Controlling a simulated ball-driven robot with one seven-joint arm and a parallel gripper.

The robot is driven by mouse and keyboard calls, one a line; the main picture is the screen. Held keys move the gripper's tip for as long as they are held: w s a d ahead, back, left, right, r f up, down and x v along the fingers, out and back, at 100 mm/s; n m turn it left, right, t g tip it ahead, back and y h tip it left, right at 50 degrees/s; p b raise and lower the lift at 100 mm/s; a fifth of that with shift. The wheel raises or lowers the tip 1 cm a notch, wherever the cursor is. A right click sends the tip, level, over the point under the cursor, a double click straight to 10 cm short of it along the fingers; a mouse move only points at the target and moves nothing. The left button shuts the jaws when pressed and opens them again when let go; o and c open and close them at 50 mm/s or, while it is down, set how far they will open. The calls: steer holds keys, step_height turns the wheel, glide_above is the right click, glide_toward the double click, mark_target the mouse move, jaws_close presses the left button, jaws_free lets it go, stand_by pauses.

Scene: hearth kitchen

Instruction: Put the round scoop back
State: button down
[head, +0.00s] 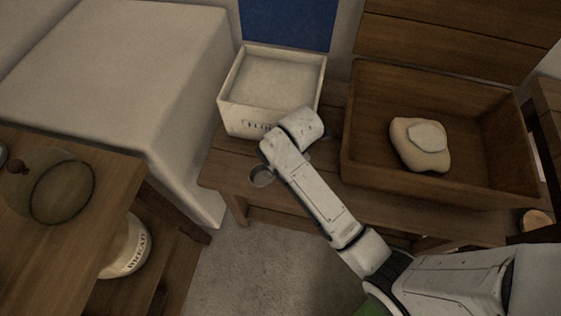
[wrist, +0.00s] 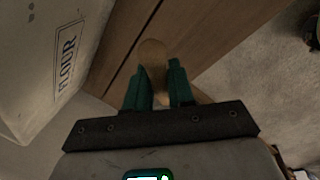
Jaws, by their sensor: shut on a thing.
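The round scoop shows in the wrist view (wrist: 152,57) as a tan, rounded shape between the fingers, its far side dim. In the head view a small round cup (head: 261,177), seemingly the scoop's bowl, shows beside my arm's end, over the bench's front left. My gripper (wrist: 160,78) has dark green fingers, shut on the scoop; my arm hides them in the head view. The cream flour bin (head: 232,118) stands open on the bench behind my gripper, with pale flour inside. Its FLOUR label shows at left in the wrist view (wrist: 68,55).
The wooden bench (head: 225,168) also holds a deep wooden trough (head: 350,150) with a lump of dough (head: 405,150). A cloth-covered block (head: 120,75) stands left. A nearer wooden table (head: 85,255) carries a glass dome (head: 62,188); a bread crock (head: 128,250) sits below.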

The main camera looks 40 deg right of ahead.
steer(key=w+f, duration=0.1)
steer(key=f, duration=0.1)
steer(key=w+d+f, duration=0.1)
steer(key=w+f, duration=0.1)
steer(key=shift+w+f+b, duration=0.1)
steer(key=shift+f+b, duration=0.05)
steer(key=shift+b, duration=0.2)
steer(key=shift+s+x, duration=0.1)
steer(key=shift+x, duration=0.7)
steer(key=shift+s+x, duration=0.15)
steer(key=shift+x, duration=0.7)
steer(key=shift+f, duration=0.1)
steer(key=c, duration=1)
jaws_free()
steer(key=shift+o, duration=0.2)
steer(key=p+v, duration=0.1)
steer(key=v, duration=1.1)
steer(key=shift+p, duration=0.35)
steer(key=shift+d, duration=0.1)
